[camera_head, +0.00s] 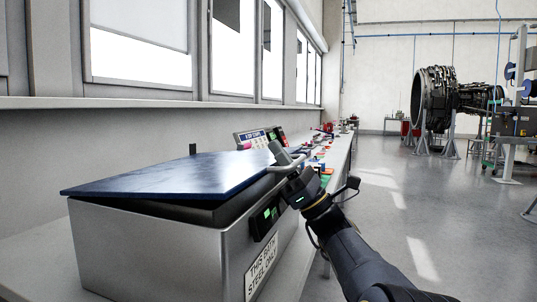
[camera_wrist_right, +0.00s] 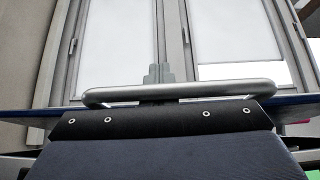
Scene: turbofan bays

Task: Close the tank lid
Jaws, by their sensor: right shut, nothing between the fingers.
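The tank (camera_head: 150,250) is a steel box on the bench at the left of the head view. Its dark blue lid (camera_head: 180,174) is tilted and partly raised, with a dark gap between it and the rim. A silver bar handle (camera_head: 284,165) is at the lid's right edge; the handle also shows across the right wrist view (camera_wrist_right: 180,93). My right gripper (camera_head: 277,152) is shut and empty, right at the handle; whether it touches the bar I cannot tell. My left gripper is not in view.
The tank front carries a small panel with a green display (camera_head: 267,217) and a sign (camera_head: 262,267). Several small items and a sign board (camera_head: 252,139) stand farther along the bench. A wall with windows is behind. The floor (camera_head: 400,210) at the right is clear up to a turbofan engine (camera_head: 435,100).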

